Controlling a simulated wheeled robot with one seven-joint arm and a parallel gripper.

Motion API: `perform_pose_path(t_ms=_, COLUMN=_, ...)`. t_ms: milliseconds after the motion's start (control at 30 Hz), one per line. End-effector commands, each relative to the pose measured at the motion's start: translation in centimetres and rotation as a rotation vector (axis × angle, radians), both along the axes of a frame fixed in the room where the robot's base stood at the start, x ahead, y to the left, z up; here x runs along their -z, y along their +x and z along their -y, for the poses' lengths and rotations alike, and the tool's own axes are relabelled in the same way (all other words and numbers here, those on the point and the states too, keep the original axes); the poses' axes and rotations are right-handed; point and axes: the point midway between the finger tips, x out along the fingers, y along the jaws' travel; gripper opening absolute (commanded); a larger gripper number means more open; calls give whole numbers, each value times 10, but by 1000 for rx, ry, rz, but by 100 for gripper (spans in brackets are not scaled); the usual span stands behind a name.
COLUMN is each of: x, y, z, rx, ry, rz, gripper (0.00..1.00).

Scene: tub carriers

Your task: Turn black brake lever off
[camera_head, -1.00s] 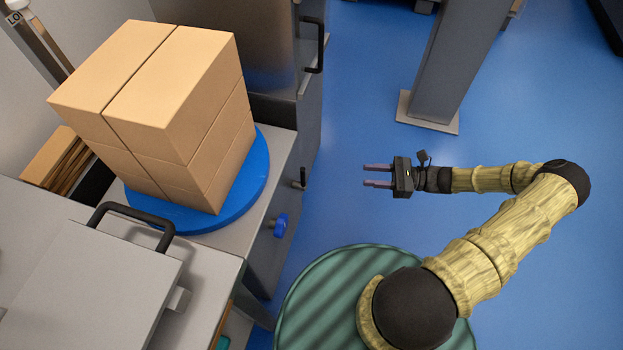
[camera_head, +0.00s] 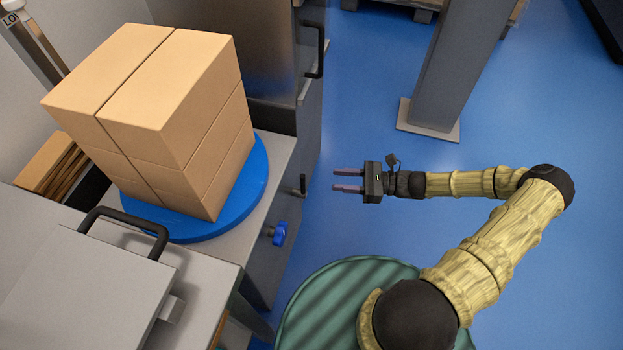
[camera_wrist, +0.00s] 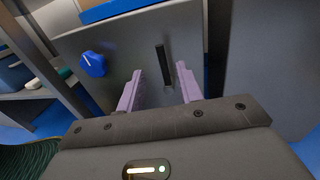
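The black brake lever (camera_head: 303,185) is a small upright bar on the grey front panel below the blue turntable. In the wrist view the lever (camera_wrist: 163,66) stands nearly vertical on the panel, seen between my two fingers. My gripper (camera_head: 348,180) is open and empty, its purple-grey fingers pointing left at the lever with a gap left between. In the wrist view my gripper (camera_wrist: 159,82) has its fingers spread on either side of the lever's line, with nothing held.
A blue knob (camera_head: 277,233) sits on the same panel, nearer the front; it also shows in the wrist view (camera_wrist: 93,64). Stacked cardboard boxes (camera_head: 170,105) stand on the blue turntable (camera_head: 256,185). A grey post (camera_head: 450,75) rises behind my arm. Blue floor is clear around my gripper.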

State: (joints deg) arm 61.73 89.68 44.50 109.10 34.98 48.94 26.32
Motion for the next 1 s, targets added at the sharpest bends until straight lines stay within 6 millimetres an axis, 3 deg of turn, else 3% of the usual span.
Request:
perform_pose_path(t_ms=433, x=2, y=11, z=-75, rx=-2, ry=2, rz=1, gripper=36)
perform_pose_path(t_ms=600, x=0, y=13, z=-86, rx=-1, ry=1, rz=0, gripper=36)
perform_pose_path(t_ms=867, x=0, y=13, z=-87, rx=1, ry=0, rz=0, gripper=36)
perform_pose_path(t_ms=1000, x=0, y=13, z=-87, rx=0, ry=0, rz=0, gripper=9)
